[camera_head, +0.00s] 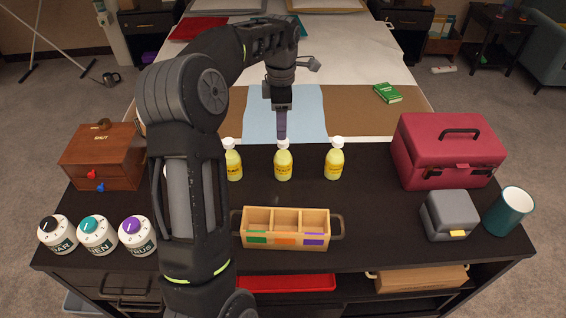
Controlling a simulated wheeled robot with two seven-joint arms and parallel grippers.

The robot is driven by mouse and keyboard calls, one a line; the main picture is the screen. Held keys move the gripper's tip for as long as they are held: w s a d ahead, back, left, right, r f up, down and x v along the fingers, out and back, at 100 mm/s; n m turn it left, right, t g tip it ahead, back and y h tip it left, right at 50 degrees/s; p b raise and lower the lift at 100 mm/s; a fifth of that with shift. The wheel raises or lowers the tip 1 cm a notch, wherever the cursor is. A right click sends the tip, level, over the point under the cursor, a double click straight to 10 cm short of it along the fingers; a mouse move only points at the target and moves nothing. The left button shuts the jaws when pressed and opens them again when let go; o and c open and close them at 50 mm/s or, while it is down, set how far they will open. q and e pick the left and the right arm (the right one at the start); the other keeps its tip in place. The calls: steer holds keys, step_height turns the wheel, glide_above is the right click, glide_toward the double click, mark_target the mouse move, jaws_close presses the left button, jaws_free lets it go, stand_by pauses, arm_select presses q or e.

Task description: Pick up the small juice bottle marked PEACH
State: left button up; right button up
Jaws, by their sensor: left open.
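Three small bottles with pale yellow contents, white caps and yellow labels stand upright in a row on the dark counter: a left one (233,162), a middle one (283,164) and a right one (334,160). The label words are too small to read, so I cannot tell which is PEACH. My left gripper (282,134) points down at the middle bottle's cap, its fingers seen nearly edge-on. It is open, and whether it touches the cap is unclear. My left arm hides part of the counter left of the bottles. My right gripper is out of view.
A wooden caddy (287,241) stands in front of the bottles. Three dial-topped jars (97,235) and a wooden box (100,160) are at left. A red case (447,150), grey box (448,215) and teal mug (509,210) are at right. A bed lies behind.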

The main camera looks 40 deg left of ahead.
mark_target(283, 143)
arm_select(q)
steer(key=shift+r, duration=0.1)
steer(key=shift+f, duration=1.35)
steer(key=shift+w+d+f+p, duration=0.15)
steer(key=shift+f+p, duration=0.3)
steer(key=shift+f, duration=0.9)
steer(key=shift+d+f+p, duration=0.1)
steer(key=shift+f+p, duration=0.35)
steer(key=shift+f, duration=0.85)
jaws_close()
